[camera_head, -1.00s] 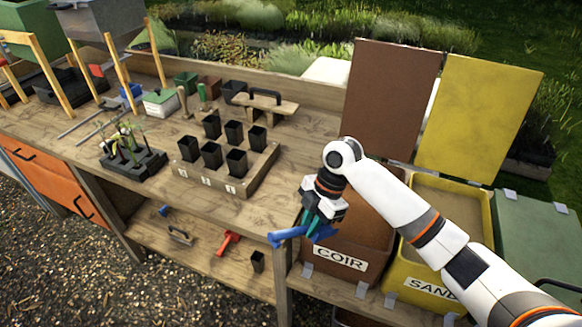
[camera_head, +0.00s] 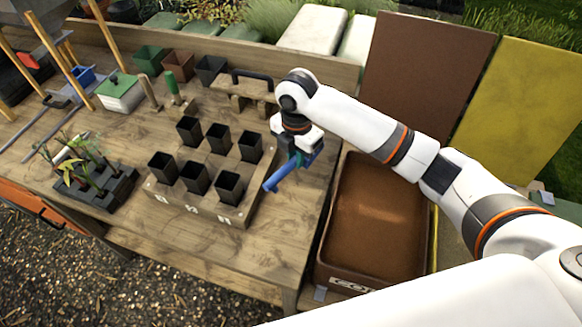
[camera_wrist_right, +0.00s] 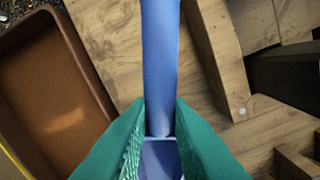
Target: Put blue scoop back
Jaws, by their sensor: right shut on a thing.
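The blue scoop (camera_head: 279,179) is held in my right gripper (camera_head: 303,158), to the right of the wooden pot rack. In the right wrist view, the scoop's long blue part (camera_wrist_right: 160,50) runs up between the teal fingers of my right gripper (camera_wrist_right: 160,115), which are shut on it. The gripper and wrist hide part of the scoop in the head view. It appears above the bench top (camera_head: 285,232), but its exact height is hard to tell. My left gripper is not in view.
A wooden rack (camera_head: 237,220) with several black pots stands left of the scoop. A wooden float with a dark handle (camera_head: 252,78) is behind. The open brown coir bin (camera_head: 324,245) is right of the bench edge. Bare bench lies between rack and bin.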

